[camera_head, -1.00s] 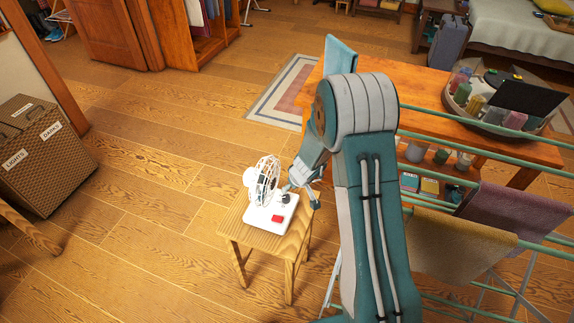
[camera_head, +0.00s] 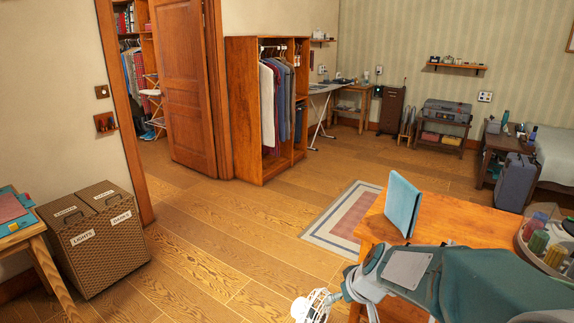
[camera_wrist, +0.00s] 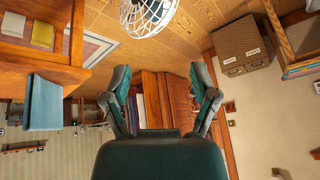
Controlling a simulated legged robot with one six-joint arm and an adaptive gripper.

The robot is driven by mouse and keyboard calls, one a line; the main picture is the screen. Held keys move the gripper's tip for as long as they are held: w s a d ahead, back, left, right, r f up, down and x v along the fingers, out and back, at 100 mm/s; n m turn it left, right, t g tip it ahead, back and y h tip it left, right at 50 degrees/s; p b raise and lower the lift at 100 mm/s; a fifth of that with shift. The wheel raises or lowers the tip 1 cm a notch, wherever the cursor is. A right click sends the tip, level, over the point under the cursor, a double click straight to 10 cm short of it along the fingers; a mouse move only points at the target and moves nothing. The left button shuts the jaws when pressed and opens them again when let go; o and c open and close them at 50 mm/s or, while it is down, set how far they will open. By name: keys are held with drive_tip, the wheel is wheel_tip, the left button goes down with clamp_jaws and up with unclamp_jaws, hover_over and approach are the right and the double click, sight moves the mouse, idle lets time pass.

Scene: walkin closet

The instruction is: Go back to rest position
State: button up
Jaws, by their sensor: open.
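My gripper shows in the wrist view (camera_wrist: 160,92) with its two fingers spread wide and nothing between them. In the head view my gripper (camera_head: 352,290) is low in the picture, beside the white fan (camera_head: 313,306), and partly hidden by my arm. The fan's wire cage also shows at the top of the wrist view (camera_wrist: 148,14), apart from the fingers. The stool under the fan is out of the head view.
A wooden table (camera_head: 450,222) with a blue upright item (camera_head: 403,205) and a round tray (camera_head: 530,255) of spools lies at right. A wicker hamper (camera_head: 95,240) stands at left. Open floor (camera_head: 230,225) lies between, leading to the wardrobe (camera_head: 262,165).

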drive_tip(key=s+d+r+m+h, duration=0.1)
drive_tip(key=s+r, duration=0.4)
drive_tip(key=s, duration=0.5)
drive_tip(key=s+d+r+m+h, duration=0.1)
drive_tip(key=s+r, duration=0.4)
drive_tip(key=s, duration=0.6)
drive_tip(key=shift+d+m+t+h, duration=0.3)
drive_tip(key=shift+d+m+h, duration=0.1)
drive_tip(key=shift+d+m, duration=0.2)
drive_tip(key=shift+w, duration=0.1)
